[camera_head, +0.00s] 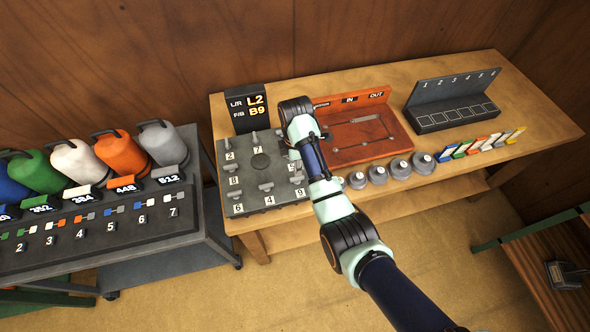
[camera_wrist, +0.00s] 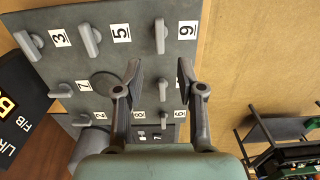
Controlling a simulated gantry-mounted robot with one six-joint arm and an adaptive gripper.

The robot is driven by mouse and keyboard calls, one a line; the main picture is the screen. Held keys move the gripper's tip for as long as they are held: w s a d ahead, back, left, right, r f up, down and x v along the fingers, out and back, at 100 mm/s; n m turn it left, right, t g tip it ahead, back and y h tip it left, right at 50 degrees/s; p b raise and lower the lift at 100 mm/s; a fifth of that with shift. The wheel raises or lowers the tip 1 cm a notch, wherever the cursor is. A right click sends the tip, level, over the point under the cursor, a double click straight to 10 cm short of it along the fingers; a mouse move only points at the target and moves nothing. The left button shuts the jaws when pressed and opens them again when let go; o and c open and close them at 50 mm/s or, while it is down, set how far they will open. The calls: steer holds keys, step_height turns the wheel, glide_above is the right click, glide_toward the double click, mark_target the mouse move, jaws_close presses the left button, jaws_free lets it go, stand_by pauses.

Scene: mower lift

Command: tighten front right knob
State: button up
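The grey knob board (camera_head: 236,205) lies flat on the wooden table, with several grey knobs beside number labels. The front right knob, beside label 9, shows in the wrist view (camera_wrist: 161,37), above and between my fingertips and apart from them. Its head-view label 9 (camera_head: 299,192) is at the board's front right corner. My gripper (camera_wrist: 168,80) is open and empty over the front part of the board. Its fingers hide some of the front-middle area. In the head view my wrist and arm cover the gripper and the board's right side.
A black display (camera_head: 248,108) reading L2 and B9 stands behind the board. A red tray (camera_head: 358,155) and round grey weights (camera_head: 400,168) lie to the right. A dark numbered rack (camera_head: 452,115) is further right. A cart with coloured containers (camera_head: 122,153) stands left.

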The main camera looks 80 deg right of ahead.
mark_target(295, 178)
step_height(295, 178, down, 8)
steer(key=shift+w+a+f+b, duration=0.1)
steer(key=shift+b, duration=0.45)
jaws_close()
